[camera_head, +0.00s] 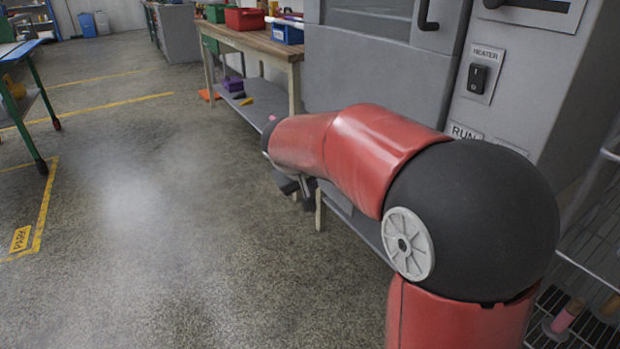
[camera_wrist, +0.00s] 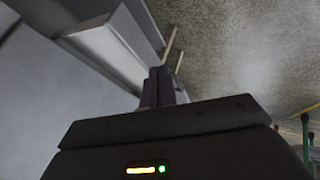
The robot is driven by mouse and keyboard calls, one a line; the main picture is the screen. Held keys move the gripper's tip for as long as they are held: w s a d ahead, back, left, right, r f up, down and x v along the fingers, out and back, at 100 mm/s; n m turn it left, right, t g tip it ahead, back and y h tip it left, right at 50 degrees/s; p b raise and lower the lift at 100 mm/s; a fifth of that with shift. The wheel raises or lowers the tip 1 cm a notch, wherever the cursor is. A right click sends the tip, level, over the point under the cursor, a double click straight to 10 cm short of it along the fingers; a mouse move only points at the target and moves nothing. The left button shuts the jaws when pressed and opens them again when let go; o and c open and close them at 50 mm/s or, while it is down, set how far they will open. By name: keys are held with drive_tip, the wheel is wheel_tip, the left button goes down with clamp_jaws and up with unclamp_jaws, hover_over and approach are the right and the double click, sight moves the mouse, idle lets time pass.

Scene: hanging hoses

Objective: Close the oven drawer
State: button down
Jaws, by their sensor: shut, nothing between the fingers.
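The oven is a large grey cabinet (camera_head: 365,70) with a dark door handle and a heater switch, at the upper right of the head view. My red arm hides most of its lower front, and I cannot make out the drawer clearly there. A grey strip shows just below my arm. My gripper (camera_head: 302,190) is low in front of the oven, partly hidden by my arm. In the wrist view my gripper's dark fingers (camera_wrist: 164,88) are together and empty. A light grey ledge (camera_wrist: 105,48), possibly the drawer's, lies close beside them; I cannot tell whether they touch.
A wooden workbench (camera_head: 255,42) with red and blue bins stands left of the oven, with a low shelf (camera_head: 250,98) beneath. A wire rack (camera_head: 585,265) is at the right edge. A green-legged table (camera_head: 30,100) stands far left. The floor between is clear.

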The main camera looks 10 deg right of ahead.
sight(333, 192)
drive_tip(key=w+d+f, duration=0.1)
drive_tip(key=d, duration=0.1)
drive_tip(key=w+d+f, duration=0.2)
drive_tip(key=w+d+f+p, duration=0.1)
drive_tip(key=d+f, duration=0.1)
drive_tip(key=shift+w, duration=0.15)
drive_tip(key=w+d+p, duration=0.1)
drive_tip(key=d, duration=0.3)
drive_tip(key=w+d, duration=0.1)
drive_tip(key=d, duration=0.3)
drive_tip(key=w+d+p, duration=0.1)
drive_tip(key=w+d, duration=0.1)
drive_tip(key=d, duration=0.3)
drive_tip(key=shift+w+r+p, duration=0.1)
drive_tip(key=shift+p, duration=0.25)
drive_tip(key=shift+a, duration=0.1)
